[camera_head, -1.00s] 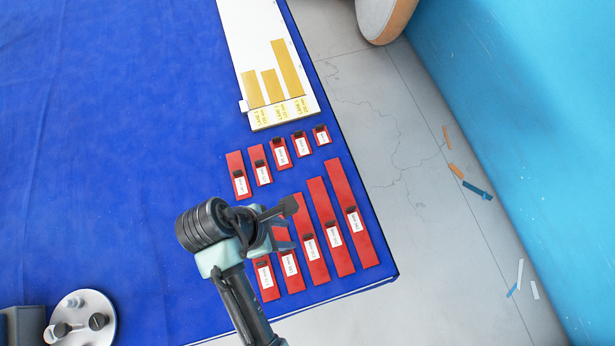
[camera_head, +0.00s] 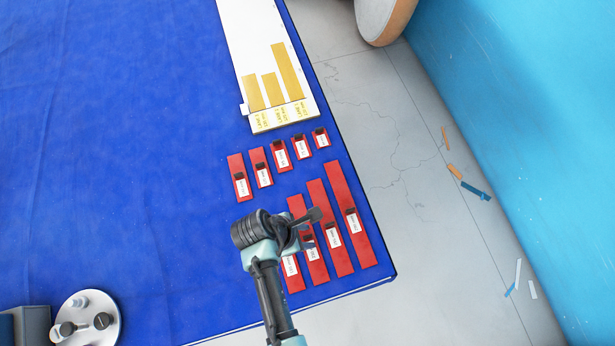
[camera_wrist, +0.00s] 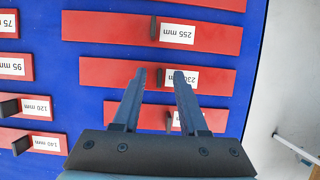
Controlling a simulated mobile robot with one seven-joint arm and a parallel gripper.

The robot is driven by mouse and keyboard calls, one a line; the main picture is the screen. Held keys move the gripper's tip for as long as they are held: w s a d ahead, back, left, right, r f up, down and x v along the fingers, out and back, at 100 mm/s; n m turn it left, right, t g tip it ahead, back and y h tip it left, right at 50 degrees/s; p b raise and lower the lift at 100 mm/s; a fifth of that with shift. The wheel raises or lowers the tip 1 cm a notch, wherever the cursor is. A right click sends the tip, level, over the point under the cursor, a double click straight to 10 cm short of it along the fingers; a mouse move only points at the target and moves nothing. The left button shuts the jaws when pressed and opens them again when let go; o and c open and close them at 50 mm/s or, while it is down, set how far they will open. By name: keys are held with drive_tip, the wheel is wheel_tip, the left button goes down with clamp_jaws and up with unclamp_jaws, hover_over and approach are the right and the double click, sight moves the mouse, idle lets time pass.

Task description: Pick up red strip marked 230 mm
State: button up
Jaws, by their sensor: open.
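The red strip marked 230 mm (camera_wrist: 108,73) lies crosswise in the wrist view, its white label partly covered by my right finger. Its small black tab shows between the fingertips. In the head view it is the third long strip from the right (camera_head: 317,270), partly hidden by my gripper (camera_head: 312,230). My gripper also shows in the wrist view (camera_wrist: 160,80). It is open and empty, with its fingertips over the strip on either side of the tab. I cannot tell how high above the strip they are.
The 255 mm strip (camera_wrist: 105,27) lies just beyond, and another red strip (camera_wrist: 120,116) on the near side is partly under my fingers. Shorter red strips (camera_head: 262,175) and a white board with yellow bars (camera_head: 237,40) lie farther back. The blue table's edge (camera_head: 385,245) is close at right.

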clamp_jaws()
idle(1.4)
